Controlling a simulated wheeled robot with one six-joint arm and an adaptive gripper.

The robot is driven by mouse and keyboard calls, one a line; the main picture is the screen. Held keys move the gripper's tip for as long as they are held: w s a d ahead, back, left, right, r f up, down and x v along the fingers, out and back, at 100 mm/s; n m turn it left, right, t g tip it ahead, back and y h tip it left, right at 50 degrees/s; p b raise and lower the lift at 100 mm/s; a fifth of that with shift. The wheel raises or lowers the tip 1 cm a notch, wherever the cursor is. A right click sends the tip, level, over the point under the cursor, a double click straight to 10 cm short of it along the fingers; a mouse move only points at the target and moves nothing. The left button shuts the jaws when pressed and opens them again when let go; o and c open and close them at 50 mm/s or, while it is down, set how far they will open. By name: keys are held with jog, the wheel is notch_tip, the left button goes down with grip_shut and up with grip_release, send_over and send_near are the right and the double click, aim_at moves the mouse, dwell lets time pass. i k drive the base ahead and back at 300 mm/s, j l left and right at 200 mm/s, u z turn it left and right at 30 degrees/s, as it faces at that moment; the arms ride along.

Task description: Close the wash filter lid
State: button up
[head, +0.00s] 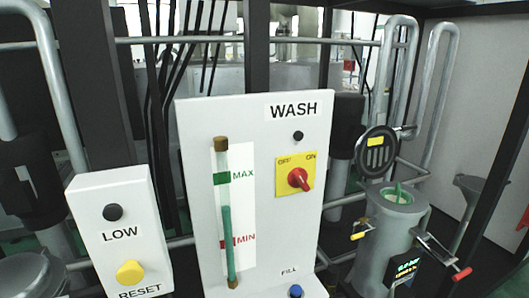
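The wash filter is a grey upright cylinder (388,240) at the right of the head view. Its lid (377,152) is a dark round disc with a pale rim and a yellow label, and it stands raised at the back of the opening. The top is open, and something green (397,195) shows inside. A yellow-tipped handle (358,236) sits at its left side and a red-tipped lever (462,273) sticks out at its right. My gripper is not in view.
A white WASH panel (262,130) with a red switch and level gauge stands left of the filter. A smaller white panel (120,200) with a yellow button is farther left. Grey pipes (435,90) rise behind the filter. Dark frame posts (497,165) flank it.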

aim_at(375, 151)
jog(key=i+l, duration=0.1)
jog(key=l, duration=0.55)
jog(key=i+l+u, duration=0.1)
jog(key=l, duration=0.6)
jog(key=i+l, duration=0.1)
jog(key=l, duration=0.55)
